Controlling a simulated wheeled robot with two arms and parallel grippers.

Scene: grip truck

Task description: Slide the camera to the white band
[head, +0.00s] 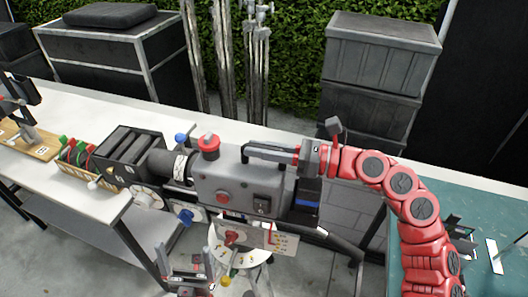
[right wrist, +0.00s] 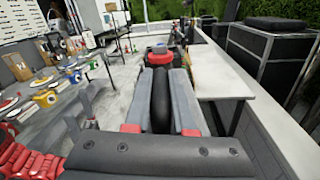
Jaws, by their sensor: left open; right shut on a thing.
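The grey film camera (head: 238,186) sits near the middle of the head view, with its black lens pointing left. A white band (head: 180,167) is around the lens barrel. My right gripper (head: 298,154) is shut on the camera's dark top handle (head: 262,147). In the right wrist view the handle (right wrist: 162,100) lies between the two grey fingers (right wrist: 162,88). My left gripper (head: 187,262) is open and empty, low in the head view, below the camera. The support under the camera carries a pale marked plate (head: 284,241); it is partly hidden.
Stacked grey cases (head: 380,60) stand behind right. A green table (head: 480,215) is at right. Metal stands (head: 228,60) rise behind the camera.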

